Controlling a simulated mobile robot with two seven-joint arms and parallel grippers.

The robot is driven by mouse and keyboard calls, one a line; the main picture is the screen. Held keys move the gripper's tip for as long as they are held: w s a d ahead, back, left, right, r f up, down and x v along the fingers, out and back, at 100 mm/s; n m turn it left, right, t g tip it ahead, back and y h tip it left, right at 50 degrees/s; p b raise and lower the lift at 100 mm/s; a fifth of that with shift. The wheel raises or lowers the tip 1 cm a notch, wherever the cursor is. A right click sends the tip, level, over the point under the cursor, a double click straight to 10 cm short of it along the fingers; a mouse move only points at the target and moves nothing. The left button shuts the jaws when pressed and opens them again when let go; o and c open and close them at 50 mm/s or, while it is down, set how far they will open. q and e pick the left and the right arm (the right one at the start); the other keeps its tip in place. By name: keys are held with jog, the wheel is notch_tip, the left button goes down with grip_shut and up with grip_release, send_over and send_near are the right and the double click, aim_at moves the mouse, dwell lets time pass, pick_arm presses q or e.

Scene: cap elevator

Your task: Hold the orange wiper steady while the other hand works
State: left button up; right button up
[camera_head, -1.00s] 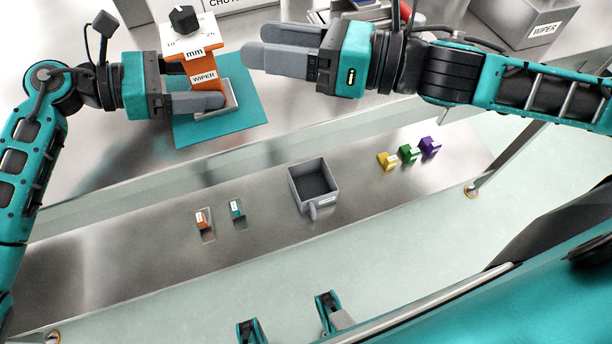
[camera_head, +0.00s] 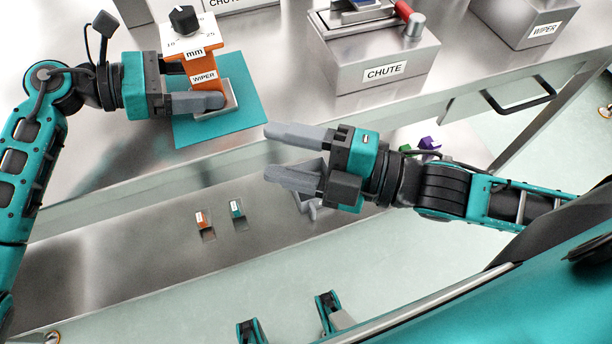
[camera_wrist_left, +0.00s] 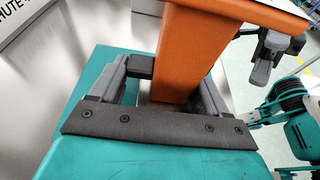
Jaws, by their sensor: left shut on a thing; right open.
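The orange wiper (camera_head: 202,79) stands upright on a teal mat (camera_head: 248,118) at the upper left in the head view. It has a WIPER label and a white top plate marked mm, with a black knob (camera_head: 184,19). My left gripper (camera_head: 207,101) is shut on the wiper's orange body, which also shows between its fingers in the left wrist view (camera_wrist_left: 190,55). My right gripper (camera_head: 280,153) is open and empty, its fingers pointing left, to the right of and nearer than the mat. It hides most of the grey bin (camera_head: 308,203) on the lower shelf.
A grey CHUTE box (camera_head: 350,73) with a red-handled part on top stands at the back right. A WIPER box (camera_head: 525,25) is further right. Small orange (camera_head: 201,219) and teal (camera_head: 237,208) blocks sit in shelf slots. A purple block (camera_head: 429,143) shows behind my right arm.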

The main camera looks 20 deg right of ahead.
jog(key=w+d+f+m+h, duration=0.1)
jog(key=d+f+m+h, duration=0.1)
jog(key=f+m, duration=0.5)
jog(key=w+d+f+m+t+h, duration=0.1)
jog(key=w+f+m+h, duration=0.1)
jog(key=f+m+h, duration=0.3)
notch_tip(320, 180, down, 3)
jog(key=m, duration=0.4)
jog(key=shift+w+d+m+t+h, duration=0.15)
jog(key=shift+d+m+t+h, duration=0.15)
jog(key=shift+d+m, duration=0.1)
jog(key=shift+r, duration=0.1)
